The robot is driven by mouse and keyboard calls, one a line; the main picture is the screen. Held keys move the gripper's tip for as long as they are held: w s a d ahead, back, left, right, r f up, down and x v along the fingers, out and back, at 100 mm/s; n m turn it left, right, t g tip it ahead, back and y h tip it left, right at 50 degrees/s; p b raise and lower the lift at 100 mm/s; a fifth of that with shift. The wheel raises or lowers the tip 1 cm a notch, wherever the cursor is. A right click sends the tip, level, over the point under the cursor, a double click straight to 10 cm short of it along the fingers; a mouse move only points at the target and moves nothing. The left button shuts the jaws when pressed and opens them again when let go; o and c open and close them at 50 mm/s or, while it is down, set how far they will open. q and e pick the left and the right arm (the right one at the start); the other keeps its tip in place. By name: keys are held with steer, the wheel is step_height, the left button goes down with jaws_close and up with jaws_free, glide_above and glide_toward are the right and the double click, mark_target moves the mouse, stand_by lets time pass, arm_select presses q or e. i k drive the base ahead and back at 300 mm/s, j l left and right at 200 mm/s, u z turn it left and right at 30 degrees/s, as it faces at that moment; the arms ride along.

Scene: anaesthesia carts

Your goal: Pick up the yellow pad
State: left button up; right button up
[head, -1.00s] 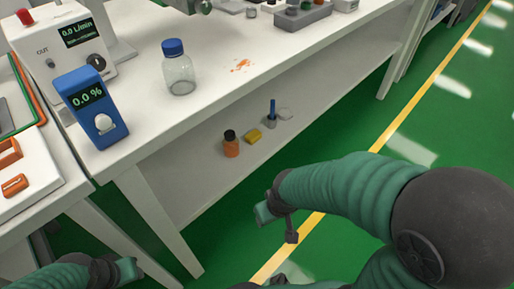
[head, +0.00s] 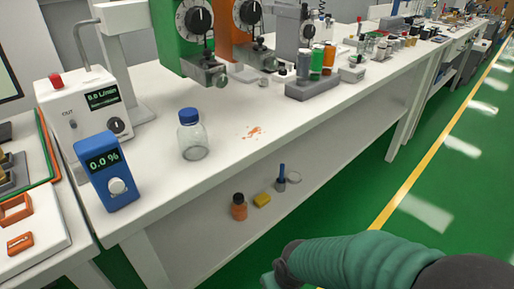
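The yellow pad (head: 262,200) is a small block on the white lower shelf under the table. It lies between an orange bottle with a black cap (head: 239,207) on its left and a grey holder with a blue-handled tool (head: 281,179) on its right. My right arm (head: 370,262) comes in from the lower right, below and to the right of the pad. Only a bit of its wrist end shows at the bottom edge, and its fingertips are out of the picture. My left gripper is out of view.
A clear jar with a blue cap (head: 194,136) stands near the front edge of the tabletop, with an orange stain (head: 254,132) to its right. A blue meter (head: 107,172) stands at the left. The tabletop (head: 310,118) overhangs the lower shelf. Green floor is clear at the right.

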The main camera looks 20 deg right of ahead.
mark_target(262, 199)
steer(key=l+u, duration=0.3)
steer(key=k+l+u, duration=0.1)
steer(key=l+u, duration=0.15)
steer(key=l, duration=0.25)
steer(key=k+l+u, duration=0.15)
steer(key=l+u, duration=0.15)
steer(key=k+l+u, duration=0.25)
steer(key=l, duration=0.15)
steer(key=i, duration=0.1)
